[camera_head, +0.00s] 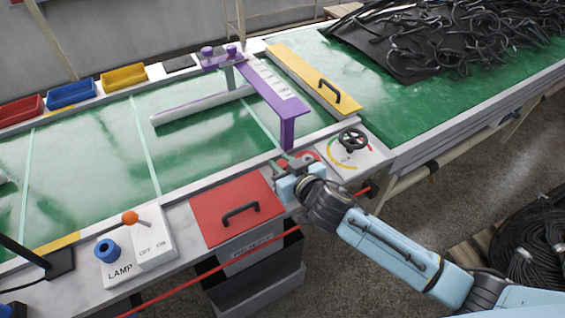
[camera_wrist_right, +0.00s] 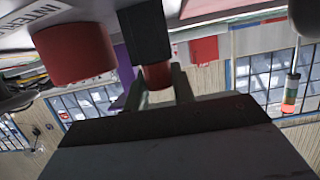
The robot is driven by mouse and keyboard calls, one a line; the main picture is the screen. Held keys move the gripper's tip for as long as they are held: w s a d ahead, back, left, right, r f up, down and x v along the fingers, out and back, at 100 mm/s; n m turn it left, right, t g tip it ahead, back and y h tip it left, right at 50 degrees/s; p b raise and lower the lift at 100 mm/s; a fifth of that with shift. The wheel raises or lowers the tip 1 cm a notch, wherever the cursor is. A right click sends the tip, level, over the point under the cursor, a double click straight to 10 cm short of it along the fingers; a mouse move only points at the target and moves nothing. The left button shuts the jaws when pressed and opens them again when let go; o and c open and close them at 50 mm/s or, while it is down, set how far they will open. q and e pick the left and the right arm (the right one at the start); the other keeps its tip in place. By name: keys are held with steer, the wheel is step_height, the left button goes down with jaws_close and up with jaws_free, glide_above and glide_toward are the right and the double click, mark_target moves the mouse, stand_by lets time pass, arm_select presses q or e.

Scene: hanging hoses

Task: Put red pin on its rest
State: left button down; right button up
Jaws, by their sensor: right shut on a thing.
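My right gripper (camera_head: 283,164) is at the front edge of the bench, beside a small panel with red parts (camera_head: 309,157), just right of the red lid. In the right wrist view the two fingers (camera_wrist_right: 158,92) close on a small red cylinder, which I take to be the red pin (camera_wrist_right: 157,75). A black block (camera_wrist_right: 145,32) sits directly against the pin's far end; I cannot tell whether they are joined. A larger red cylinder (camera_wrist_right: 75,52) stands to the left of it, apart from the fingers. The rest cannot be told for certain.
A red lid with a black handle (camera_head: 236,208) lies left of my gripper. A black handwheel (camera_head: 352,140) is to the right. A purple gantry (camera_head: 287,125) stands just behind. A lamp box with an orange-knobbed lever (camera_head: 153,243) is at the front left.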

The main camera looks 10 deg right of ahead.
steer(key=o, duration=1)
steer(key=shift+r+p, duration=0.3)
steer(key=shift+r, duration=0.1)
arm_select(q)
steer(key=d+r+p, duration=0.1)
steer(key=d+r, duration=0.1)
steer(key=shift+s+d+p, duration=0.1)
steer(key=shift+d+p, duration=0.2)
steer(key=shift+p, duration=0.1)
arm_select(e)
steer(key=v, duration=1.2)
